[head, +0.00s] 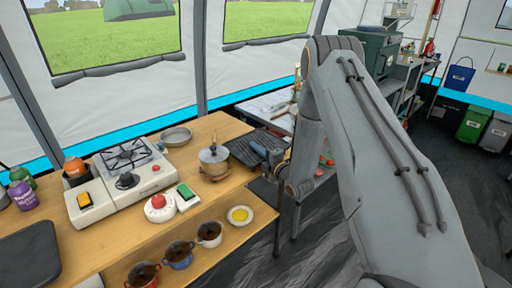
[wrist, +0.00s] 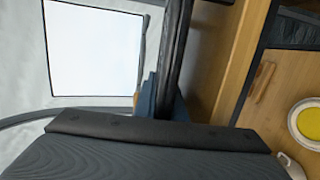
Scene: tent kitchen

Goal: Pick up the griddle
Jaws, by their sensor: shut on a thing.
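The griddle (head: 248,143) is a dark, ridged flat plate at the right end of the wooden counter in the head view. My gripper (head: 272,156) is at its right side and is shut on it. In the wrist view a long dark bar, which looks like the griddle seen edge-on (wrist: 175,55), runs up from the blue-grey fingers (wrist: 160,98). My arm hides part of the area to the right of the griddle. I cannot tell whether the griddle touches the counter or is clear of it.
A metal pot (head: 214,160) stands close to the griddle's left. A grey pan (head: 176,136) and a white stove (head: 134,172) are further left on the counter (head: 105,238). Several small pots and a yellow-centred plate (head: 239,215) sit on the lower front shelf.

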